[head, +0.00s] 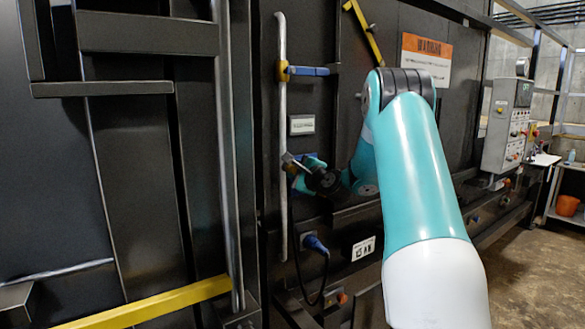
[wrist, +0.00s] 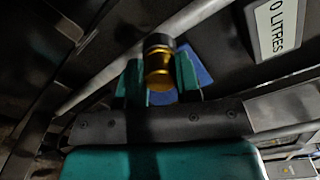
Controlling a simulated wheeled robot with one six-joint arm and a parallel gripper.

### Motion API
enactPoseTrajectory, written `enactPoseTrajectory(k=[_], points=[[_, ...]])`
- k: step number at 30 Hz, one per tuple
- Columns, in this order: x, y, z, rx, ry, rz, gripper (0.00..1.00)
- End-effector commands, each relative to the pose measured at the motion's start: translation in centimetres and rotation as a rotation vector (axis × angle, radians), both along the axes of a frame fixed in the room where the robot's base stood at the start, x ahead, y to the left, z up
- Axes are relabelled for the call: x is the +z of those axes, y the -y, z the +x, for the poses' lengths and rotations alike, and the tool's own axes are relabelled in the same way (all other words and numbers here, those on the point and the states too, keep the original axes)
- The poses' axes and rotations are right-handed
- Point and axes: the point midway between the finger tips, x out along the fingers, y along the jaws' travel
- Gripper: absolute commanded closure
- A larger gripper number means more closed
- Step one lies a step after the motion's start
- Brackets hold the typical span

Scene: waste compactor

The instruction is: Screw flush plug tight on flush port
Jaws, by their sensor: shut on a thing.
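My gripper (wrist: 160,78) is shut on a brass-coloured round piece with a dark band (wrist: 159,68), which looks like the flush plug. The teal fingers stand on either side of it. In the head view my gripper (head: 304,172) is beside the lower part of the grey vertical pipe (head: 282,125), and the plug cannot be made out there. The flush port is not clearly visible in either view. I cannot tell whether the plug is seated in it or how tight it is. A blue surface (wrist: 197,68) shows just behind the fingers.
A blue-handled valve (head: 307,71) sits higher on the pipe. A small label plate (head: 302,125) is right of the pipe and also shows in the wrist view (wrist: 279,27). A blue connector (head: 315,244) with a hanging black cable is below my gripper. A control box (head: 507,125) is at right.

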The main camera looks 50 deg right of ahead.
Motion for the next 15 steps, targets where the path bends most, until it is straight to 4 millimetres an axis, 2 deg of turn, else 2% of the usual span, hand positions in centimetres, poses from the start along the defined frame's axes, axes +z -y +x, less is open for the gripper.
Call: enactPoseTrajectory(k=[1,8,14,15], points=[[0.57,0.06,0.02,-0.001,0.011,0.017,0.98],[0.53,0.08,0.02,-0.002,0.033,0.101,0.98],[0.42,0.07,0.03,-0.002,0.035,0.107,0.98],[0.43,0.07,0.02,-0.002,0.035,0.107,0.67]])
